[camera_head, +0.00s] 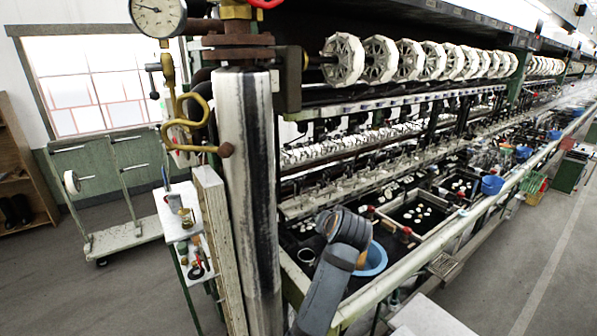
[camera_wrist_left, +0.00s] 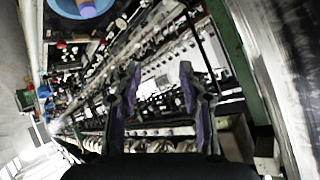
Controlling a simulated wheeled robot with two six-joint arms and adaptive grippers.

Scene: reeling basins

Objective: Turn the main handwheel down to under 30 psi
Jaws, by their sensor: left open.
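The bottom rim of a red handwheel (camera_head: 266,3) shows at the top edge of the head view, above a brass valve body; the rest of it is cut off. A round white pressure gauge (camera_head: 157,17) stands to its left, partly cut off; its figures are too small to read surely. Both are at the top of a thick white and black pipe (camera_head: 245,190). My left gripper (camera_wrist_left: 158,75) shows in the left wrist view, its two fingers apart with nothing between them. The handwheel is not seen in that view. My right gripper is not in view.
The reeling machine's basins (camera_head: 415,215) and white reels (camera_head: 343,59) run away to the right. A blue bowl (camera_head: 373,259) is behind my grey arm link. A small stand with tools (camera_head: 178,225) and a green-white trolley (camera_head: 110,238) are left of the pipe.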

